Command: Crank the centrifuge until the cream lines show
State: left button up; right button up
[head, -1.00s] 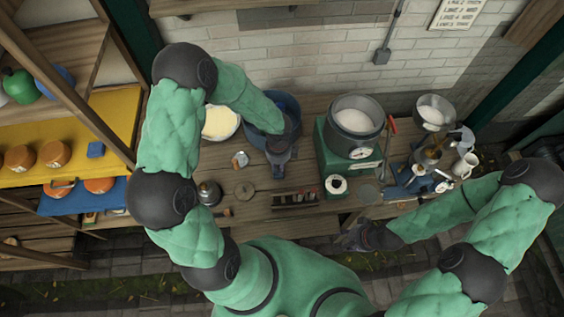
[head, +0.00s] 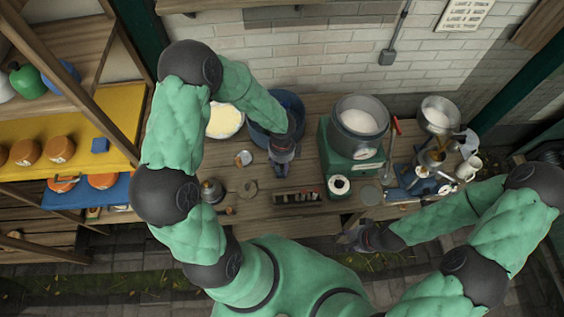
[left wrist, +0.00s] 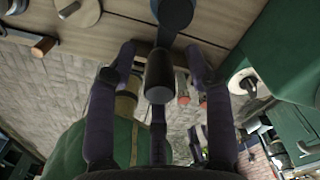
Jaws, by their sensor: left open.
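A blue round tub (head: 262,136), seemingly the centrifuge, stands at the back of the bench, largely hidden by my left arm. In the left wrist view a blue bar (left wrist: 178,18) carries a dark handle (left wrist: 159,78), seemingly its crank. My left gripper (head: 283,168) is in front of the tub, pointing down. Its open fingers (left wrist: 160,80) are on either side of the dark handle; I cannot tell whether they touch it. A rack of small bottles (head: 297,197) lies just in front. No cream lines can be made out. My right gripper (head: 352,238) hangs by the front edge, its fingers unclear.
A green machine with a steel bowl (head: 361,118) and a red-handled lever (head: 396,127) stands right of my left gripper. A pale-filled bowl (head: 224,121) is left of the tub. A metal funnel device (head: 438,115) and cups crowd the right end. Shelves (head: 110,125) stand left.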

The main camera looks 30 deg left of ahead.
pick_arm(q)
jog(key=shift+r+p, duration=3.45)
jog(key=shift+r, duration=0.6)
